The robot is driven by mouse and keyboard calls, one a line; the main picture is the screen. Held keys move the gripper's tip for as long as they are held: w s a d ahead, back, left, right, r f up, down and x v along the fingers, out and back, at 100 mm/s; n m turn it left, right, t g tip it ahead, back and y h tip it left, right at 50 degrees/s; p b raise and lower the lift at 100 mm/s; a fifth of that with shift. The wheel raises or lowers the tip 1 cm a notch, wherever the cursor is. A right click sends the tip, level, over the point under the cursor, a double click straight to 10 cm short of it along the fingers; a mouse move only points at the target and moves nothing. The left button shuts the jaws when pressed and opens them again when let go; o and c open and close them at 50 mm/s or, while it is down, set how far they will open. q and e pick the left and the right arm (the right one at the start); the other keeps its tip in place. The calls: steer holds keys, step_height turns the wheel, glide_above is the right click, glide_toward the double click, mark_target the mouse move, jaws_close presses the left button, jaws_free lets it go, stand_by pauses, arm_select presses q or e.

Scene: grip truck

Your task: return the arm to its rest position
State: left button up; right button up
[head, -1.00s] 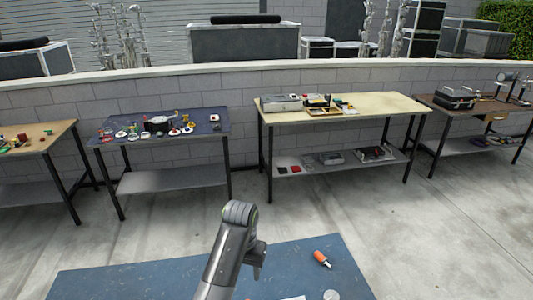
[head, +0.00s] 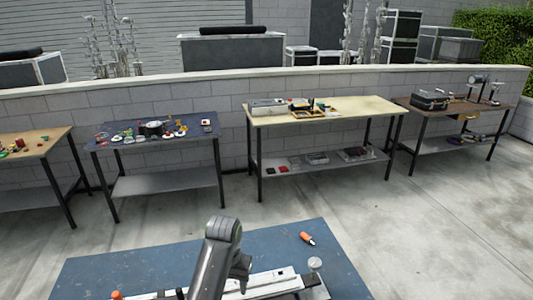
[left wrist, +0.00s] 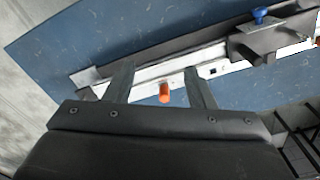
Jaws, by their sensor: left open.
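My left arm rises from the bottom of the head view, over the blue tabletop. Its gripper (head: 240,280) points down and is partly hidden there by the arm. In the left wrist view the two fingers of my left gripper (left wrist: 160,82) stand apart. An orange piece (left wrist: 165,93) shows between the fingers in that picture; I cannot tell its distance from them. My right gripper is in neither view.
The blue table (head: 110,270) bears a long white rail-like piece (head: 265,280), an orange-handled tool (head: 307,238) and a clear round thing (head: 315,264). The rail carries a dark clamp with a blue knob (left wrist: 259,16). Workbenches, including a pale yellow one (head: 350,107), stand along the wall.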

arm_select(q)
steer(key=s+a+f+n+t, duration=0.2)
steer(key=s+a+f, duration=0.6)
steer(key=s+a, duration=0.5)
steer(key=s+a+r+n+t+y, duration=0.15)
steer(key=s+a, duration=0.25)
steer(key=s, duration=0.5)
steer(key=s+a+r+m, duration=0.1)
steer(key=s+a+r, duration=0.25)
steer(key=s, duration=0.65)
step_height(320, 180, down, 33)
steer(key=a+g+b, duration=0.1)
steer(key=a+b, duration=0.1)
steer(key=b, duration=0.6)
steer(key=s+f+b, duration=0.3)
steer(key=s+f, duration=0.4)
steer(key=f, duration=0.4)
steer(key=s+d+f+g+b, duration=0.1)
steer(key=s+f+b, duration=0.2)
steer(key=s+f, duration=0.5)
step_height(320, 180, down, 3)
steer(key=shift+f, duration=0.1)
